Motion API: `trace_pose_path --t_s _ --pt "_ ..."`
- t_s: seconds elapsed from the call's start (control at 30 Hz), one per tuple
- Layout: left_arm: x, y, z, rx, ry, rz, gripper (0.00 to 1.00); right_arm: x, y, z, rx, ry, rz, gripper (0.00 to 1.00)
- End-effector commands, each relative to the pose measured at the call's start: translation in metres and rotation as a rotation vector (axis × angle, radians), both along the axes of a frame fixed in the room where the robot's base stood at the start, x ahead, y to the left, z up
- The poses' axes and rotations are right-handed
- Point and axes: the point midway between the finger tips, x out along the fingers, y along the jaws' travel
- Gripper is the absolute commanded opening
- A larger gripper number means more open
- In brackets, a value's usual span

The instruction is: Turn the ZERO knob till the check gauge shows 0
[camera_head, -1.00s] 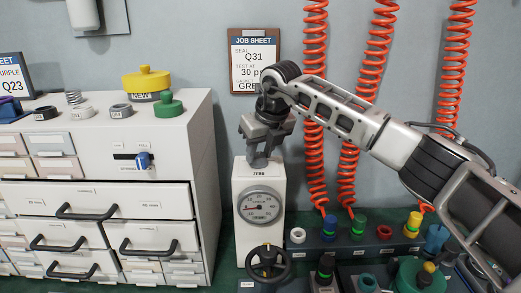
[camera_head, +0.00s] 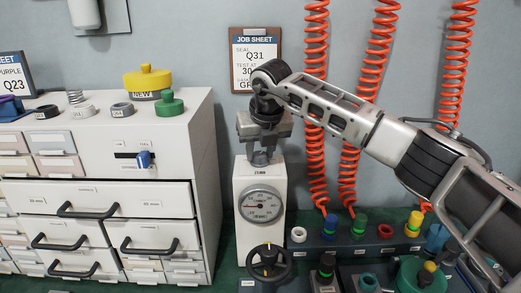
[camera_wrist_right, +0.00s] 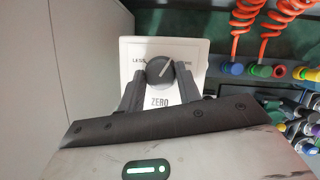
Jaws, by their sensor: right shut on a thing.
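The white check gauge stand (camera_head: 245,235) is upright beside the drawer cabinet. Its round dial (camera_head: 261,205) has a red needle pointing left; the exact reading is too small to tell. My right gripper (camera_head: 261,160) points down over the top of the stand and is shut on the ZERO knob. In the right wrist view, the dark knob (camera_wrist_right: 160,72) sits between the fingertips of my right gripper (camera_wrist_right: 161,82), its pale pointer line aimed up and right. The words LESS, ZERO and a partly covered label surround it. My left gripper is not in view.
A black handwheel (camera_head: 267,262) is low in front of the gauge. The drawer cabinet (camera_head: 190,160) stands close on the left. A dark rack (camera_head: 345,240) with coloured fittings stands on the right, below red coiled hoses (camera_head: 316,110). A job sheet (camera_head: 254,60) hangs behind.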

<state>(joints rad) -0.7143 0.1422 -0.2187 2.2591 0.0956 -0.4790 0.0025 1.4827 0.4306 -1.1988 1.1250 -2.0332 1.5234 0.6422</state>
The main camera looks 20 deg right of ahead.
Motion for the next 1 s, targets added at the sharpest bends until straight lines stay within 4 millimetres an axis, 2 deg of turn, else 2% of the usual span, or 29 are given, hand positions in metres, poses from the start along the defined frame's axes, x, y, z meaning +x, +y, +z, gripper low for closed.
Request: trace_pose_path --t_s 0.03,0.1,0.47,0.67,1.0 --pt "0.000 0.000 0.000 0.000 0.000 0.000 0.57 0.001 0.000 0.002 0.001 -0.005 0.000 0.42" --pt "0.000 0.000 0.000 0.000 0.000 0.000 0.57 0.001 0.000 0.002 0.001 -0.005 0.000 0.55" --pt "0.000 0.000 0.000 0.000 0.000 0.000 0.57 -0.001 0.000 0.006 0.001 -0.003 0.000 0.55" --pt "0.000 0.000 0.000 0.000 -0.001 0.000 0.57 -0.014 0.000 0.037 0.000 -0.007 0.001 0.55" --pt "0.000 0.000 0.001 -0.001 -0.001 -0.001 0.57 -0.045 0.001 0.113 0.000 -0.007 0.001 0.55"
